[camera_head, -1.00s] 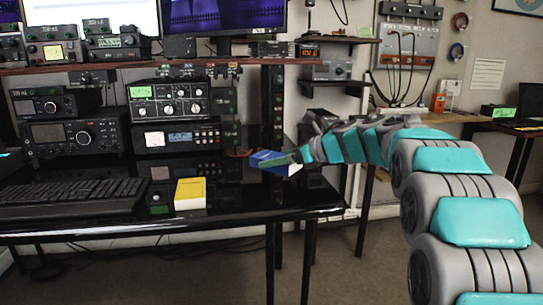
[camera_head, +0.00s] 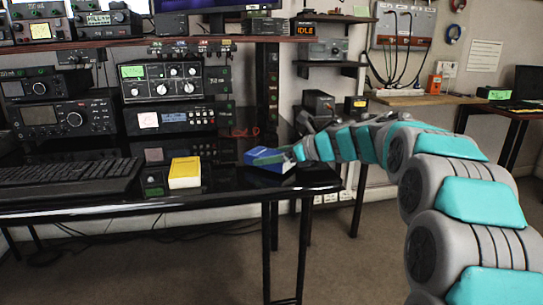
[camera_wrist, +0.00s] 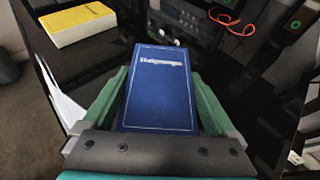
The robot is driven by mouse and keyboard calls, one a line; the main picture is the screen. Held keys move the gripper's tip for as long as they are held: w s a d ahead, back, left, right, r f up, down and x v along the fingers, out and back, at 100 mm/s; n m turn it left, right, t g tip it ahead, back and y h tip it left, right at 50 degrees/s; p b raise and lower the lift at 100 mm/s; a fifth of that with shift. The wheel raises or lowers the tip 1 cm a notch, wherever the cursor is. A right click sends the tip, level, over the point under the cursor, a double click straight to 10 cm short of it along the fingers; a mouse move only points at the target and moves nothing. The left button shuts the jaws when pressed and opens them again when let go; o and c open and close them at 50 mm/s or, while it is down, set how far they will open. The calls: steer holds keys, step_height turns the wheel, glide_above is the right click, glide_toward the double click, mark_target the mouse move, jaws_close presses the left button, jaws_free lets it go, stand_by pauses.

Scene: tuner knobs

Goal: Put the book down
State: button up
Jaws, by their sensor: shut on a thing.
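The blue book (camera_wrist: 158,95) has a thin pale border and a pale title on its cover. In the wrist view it lies between the two green fingers of my gripper (camera_wrist: 160,100), which is shut on it. In the head view the blue book (camera_head: 268,158) is at the right end of the black desk (camera_head: 232,188), with my gripper (camera_head: 285,155) at its right side. The book is low over the desk top near the front right corner. I cannot tell whether it touches the surface.
A yellow book (camera_head: 185,172) lies on the desk left of the blue one, also in the wrist view (camera_wrist: 78,22). A black keyboard (camera_head: 70,178) is further left. Radio units (camera_head: 165,85) stand behind. A red cable (camera_wrist: 232,24) lies beyond the blue book.

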steer(key=shift+f+b, duration=0.6)
steer(key=shift+b, duration=0.15)
steer(key=o, duration=1.2)
